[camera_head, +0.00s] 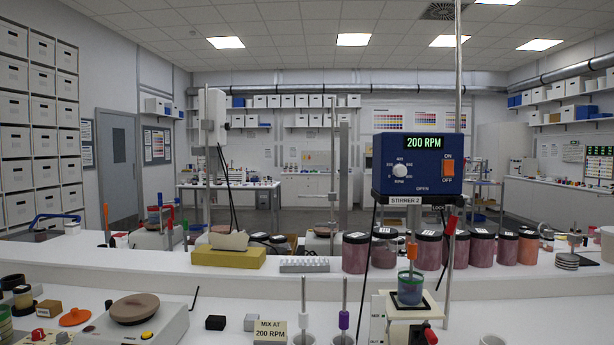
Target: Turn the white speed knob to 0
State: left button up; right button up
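The white speed knob (400,171) is on the front of a blue stirrer box (424,183), right of the middle in the head view. Small numbers surround the knob, and its exact pointer direction is too small to read. The green display (424,143) above it reads 200 RPM. An orange ON/OFF switch (448,169) sits to the right of the knob. A plate below reads STIRRER 2 (405,200). Neither of my grippers shows in the view, and nothing touches the knob.
A metal pole (458,60) rises at the stirrer. A green-rimmed jar (410,288) stands below it on a small platform. Several dark-lidded red jars (427,250) line the shelf behind. A MIX AT 200 RPM sign (270,331) stands on the front bench. Room in front of the knob looks clear.

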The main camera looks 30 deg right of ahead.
aim_at(399, 170)
jog(key=u, duration=0.55)
jog(key=i, duration=1.15)
jog(key=z, duration=1.1)
